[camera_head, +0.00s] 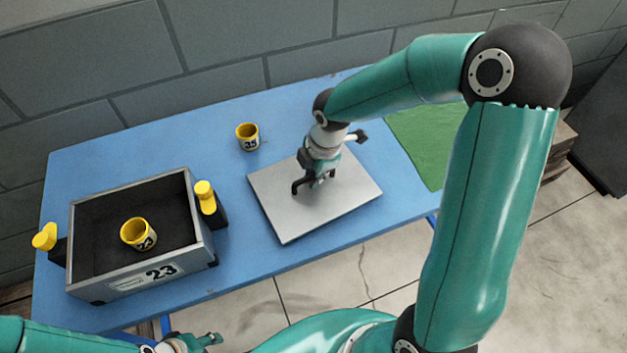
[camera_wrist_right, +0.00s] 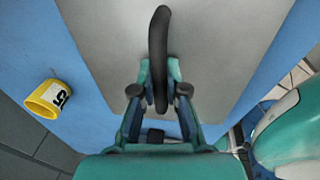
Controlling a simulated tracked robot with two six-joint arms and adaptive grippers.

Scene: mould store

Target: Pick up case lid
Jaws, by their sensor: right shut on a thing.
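The case lid (camera_head: 345,201) is a flat grey metal plate with a dark bar handle on top. It lies on the blue table, or very close above it; I cannot tell which. My right gripper (camera_head: 316,180) is over the lid's middle, shut on its handle. In the right wrist view the lid (camera_wrist_right: 215,45) fills the upper middle, and the dark curved handle (camera_wrist_right: 158,45) runs between the fingertips of my right gripper (camera_wrist_right: 158,92). Part of my left arm shows at the lower left of the head view, with its gripper (camera_head: 212,340) near the bottom edge, its jaws unclear.
An open grey case (camera_head: 192,254) marked 23 stands at the left of the blue table (camera_head: 255,262), with yellow-topped clamps at its sides. A green mat (camera_head: 425,140) lies at the right.

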